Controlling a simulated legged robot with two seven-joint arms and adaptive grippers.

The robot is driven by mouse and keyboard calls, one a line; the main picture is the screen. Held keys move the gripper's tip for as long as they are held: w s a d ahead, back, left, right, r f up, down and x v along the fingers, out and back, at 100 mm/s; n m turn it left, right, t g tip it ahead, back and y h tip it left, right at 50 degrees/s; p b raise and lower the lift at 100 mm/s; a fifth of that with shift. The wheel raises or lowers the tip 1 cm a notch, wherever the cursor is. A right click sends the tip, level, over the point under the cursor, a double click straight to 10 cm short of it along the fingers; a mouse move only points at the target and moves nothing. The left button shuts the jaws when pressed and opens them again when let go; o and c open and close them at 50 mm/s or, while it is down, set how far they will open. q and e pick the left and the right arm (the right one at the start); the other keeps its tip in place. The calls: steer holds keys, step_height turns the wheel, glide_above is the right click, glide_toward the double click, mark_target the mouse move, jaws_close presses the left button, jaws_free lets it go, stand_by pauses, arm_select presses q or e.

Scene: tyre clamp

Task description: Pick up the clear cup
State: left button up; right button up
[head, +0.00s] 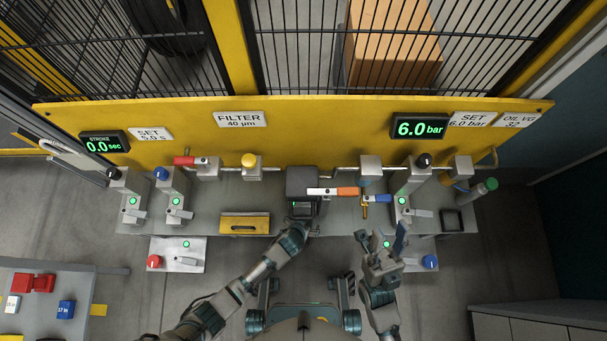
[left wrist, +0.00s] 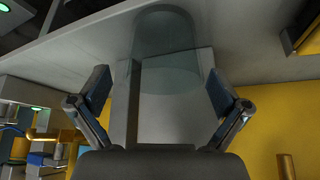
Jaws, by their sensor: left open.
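The clear cup (left wrist: 165,45) shows in the left wrist view as a see-through, rounded cylinder in front of a grey block. My left gripper (left wrist: 160,88) is open, with one finger on each side of the cup's near end and a gap to each. In the head view my left gripper (head: 303,208) is at the bench's middle, just below a dark grey box (head: 302,181); its fingers are mostly hidden, and I cannot make out the cup there. My right gripper (head: 384,236) is in front of the bench at right, its fingers apart and empty.
The bench (head: 330,220) carries valves and levers, including an orange-handled one (head: 347,192) beside the grey box. A yellow tray (head: 245,223) lies left of my left gripper. A yellow panel (head: 310,130) stands behind. A table (head: 40,275) stands at lower left.

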arm_select(q)
steer(key=shift+w+a+f, duration=0.1)
steer(key=shift+a, duration=0.15)
steer(key=c, duration=0.8)
steer(key=shift+d, duration=0.2)
steer(key=c, duration=0.4)
steer(key=shift+a, duration=0.15)
steer(key=shift+c, duration=0.2)
